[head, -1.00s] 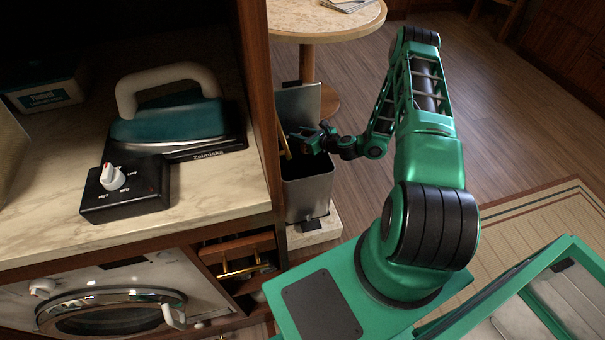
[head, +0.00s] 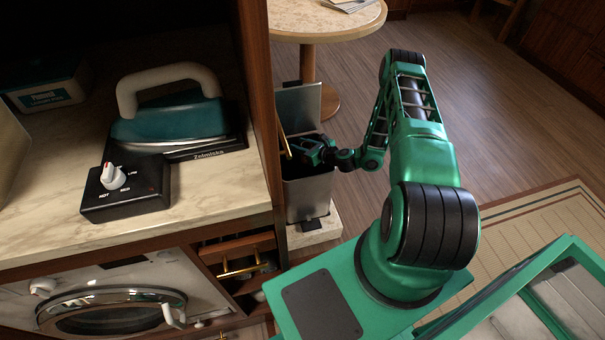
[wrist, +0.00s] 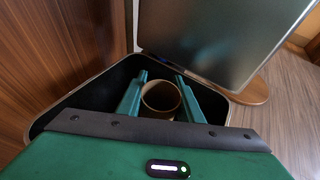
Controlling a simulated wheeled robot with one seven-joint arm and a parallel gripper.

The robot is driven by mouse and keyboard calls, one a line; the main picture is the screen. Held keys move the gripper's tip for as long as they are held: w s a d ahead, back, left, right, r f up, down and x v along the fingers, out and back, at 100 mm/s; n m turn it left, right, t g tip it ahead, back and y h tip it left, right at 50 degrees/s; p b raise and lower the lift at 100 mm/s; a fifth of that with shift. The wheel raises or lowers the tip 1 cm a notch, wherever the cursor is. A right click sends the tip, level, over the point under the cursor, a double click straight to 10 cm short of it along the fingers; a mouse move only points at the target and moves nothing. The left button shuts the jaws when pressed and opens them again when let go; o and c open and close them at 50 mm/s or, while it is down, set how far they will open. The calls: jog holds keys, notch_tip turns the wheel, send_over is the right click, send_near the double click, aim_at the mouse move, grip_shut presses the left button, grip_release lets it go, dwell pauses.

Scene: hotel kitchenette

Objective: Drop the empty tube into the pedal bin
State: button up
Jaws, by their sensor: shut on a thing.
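The pedal bin (head: 308,200) is a grey metal box, standing on a pale plinth beside the cabinet. Its lid (head: 299,103) stands open at the back, and the lid also shows in the wrist view (wrist: 220,35). My gripper (head: 308,151) is over the bin's open mouth. In the wrist view my gripper's two green fingers (wrist: 161,82) are shut on the tube (wrist: 162,98), a brown ring seen end-on. The dark bin interior and rim (wrist: 83,89) surround the fingers.
A round table (head: 325,20) stands behind the bin. The wood floor (head: 480,110) to the right is open.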

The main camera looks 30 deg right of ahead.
jog(key=o, duration=1.1)
jog(key=v, duration=1)
jog(key=shift+s, duration=0.3)
jog(key=shift+d+r, duration=0.1)
